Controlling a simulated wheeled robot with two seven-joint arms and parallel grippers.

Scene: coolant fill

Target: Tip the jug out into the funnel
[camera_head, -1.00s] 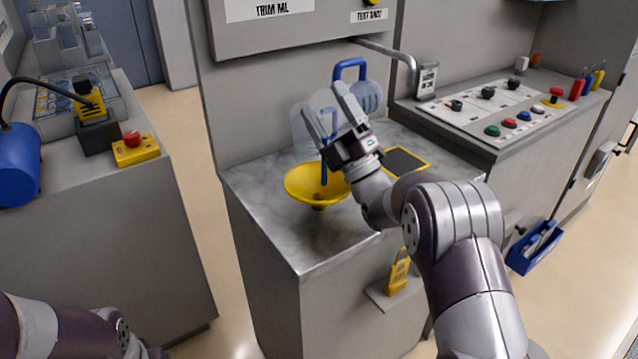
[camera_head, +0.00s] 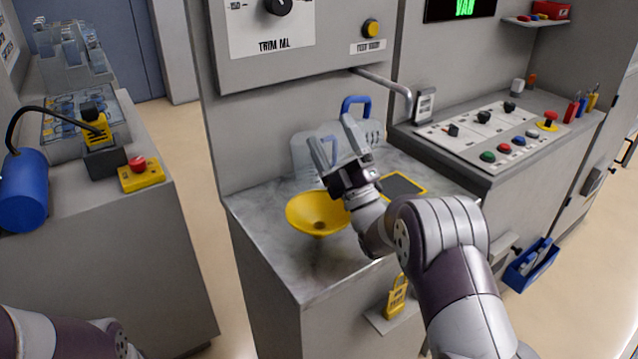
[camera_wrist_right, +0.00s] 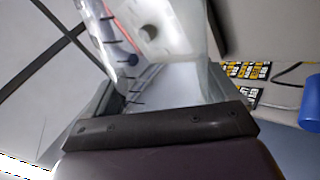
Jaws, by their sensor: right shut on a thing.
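In the right wrist view the clear jug wall (camera_wrist_right: 180,85) with dark tick marks fills the upper middle. My left gripper is out of the picture.
A grey panel with a yellow button (camera_head: 371,27) overhangs the counter. A metal spout (camera_head: 385,80) juts out behind the jug. A black pad (camera_head: 403,186) lies right of the gripper. A yellow padlock (camera_head: 397,297) sits below on the cabinet front.

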